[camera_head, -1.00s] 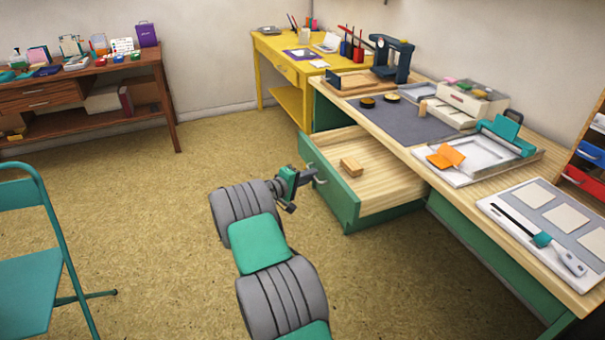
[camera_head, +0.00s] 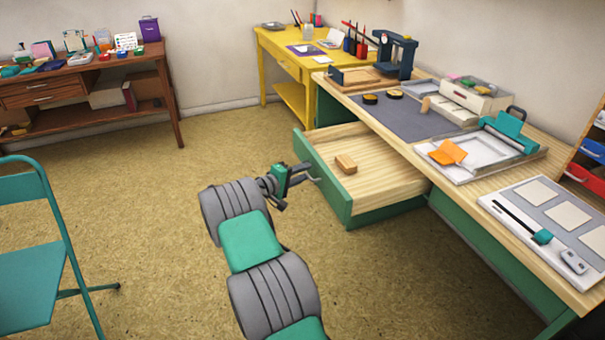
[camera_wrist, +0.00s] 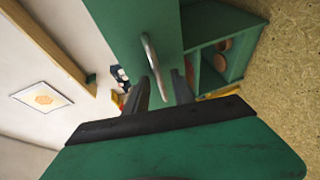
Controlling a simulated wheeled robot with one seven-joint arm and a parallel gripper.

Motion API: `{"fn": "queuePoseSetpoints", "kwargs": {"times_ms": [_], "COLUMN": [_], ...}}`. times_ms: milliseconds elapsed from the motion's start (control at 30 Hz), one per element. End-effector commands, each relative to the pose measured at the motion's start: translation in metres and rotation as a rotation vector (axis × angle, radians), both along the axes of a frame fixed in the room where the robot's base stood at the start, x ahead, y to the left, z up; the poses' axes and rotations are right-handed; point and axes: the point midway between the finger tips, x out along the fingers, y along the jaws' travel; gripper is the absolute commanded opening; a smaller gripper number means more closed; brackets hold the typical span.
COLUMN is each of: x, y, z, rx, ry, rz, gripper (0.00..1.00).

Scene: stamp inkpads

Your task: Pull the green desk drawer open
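The green desk drawer (camera_head: 325,185) stands well out from the desk, showing its pale wooden inside. Its metal handle (camera_head: 313,172) is on the green front. My gripper (camera_head: 299,175) is at this handle, in front of the drawer. In the wrist view, the handle (camera_wrist: 153,62) is a curved grey bar on the green front. The two dark fingers of my gripper (camera_wrist: 160,84) stand apart, with the lower part of the bar between them and a gap visible. Whether either finger touches the bar is unclear.
A small wooden block (camera_head: 346,164) lies in the drawer. The desk top (camera_head: 415,150) carries a mat, trays and a stamp press. A teal chair (camera_head: 30,270) stands at left. A yellow desk (camera_head: 275,50) stands behind. The floor left of the drawer is clear.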

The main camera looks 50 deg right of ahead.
Motion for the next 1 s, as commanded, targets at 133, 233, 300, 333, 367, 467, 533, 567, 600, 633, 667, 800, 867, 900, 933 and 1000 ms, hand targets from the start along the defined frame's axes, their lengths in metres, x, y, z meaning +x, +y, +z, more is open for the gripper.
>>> {"fn": "queuePoseSetpoints", "kwargs": {"times_ms": [133,233,300,333,367,467,533,567,600,633,667,800,867,900,933,1000], "x": [0.0,0.0,0.001,0.001,0.002,0.003,0.004,0.004,0.004,0.004,0.004,0.004,0.004,0.004,0.004,0.004], "y": [0.0,0.002,0.008,0.013,0.018,0.04,0.054,0.059,0.065,0.069,0.072,0.077,0.077,0.076,0.076,0.076], "z": [0.0,0.0,0.002,0.003,0.005,0.009,0.013,0.013,0.014,0.014,0.014,0.015,0.015,0.015,0.015,0.015], "rx": [0.0,0.0,0.001,0.001,0.001,0.001,0.0,0.0,0.001,0.001,0.001,0.0,0.0,0.0,0.0,0.0], "ry": [0.001,0.001,0.002,0.003,0.001,0.003,0.0,0.0,0.001,0.003,0.002,0.0,0.0,0.0,0.0,0.0], "rz": [0.0,0.0,0.001,0.002,0.003,0.005,0.004,0.003,0.003,0.003,0.001,0.0,-0.001,-0.001,-0.001,-0.001], "gripper": [0.3,0.3,0.3,0.3,0.3,0.3,0.3,0.3,0.3,0.3,0.3,0.3,0.3,0.3,0.3,0.3]}}
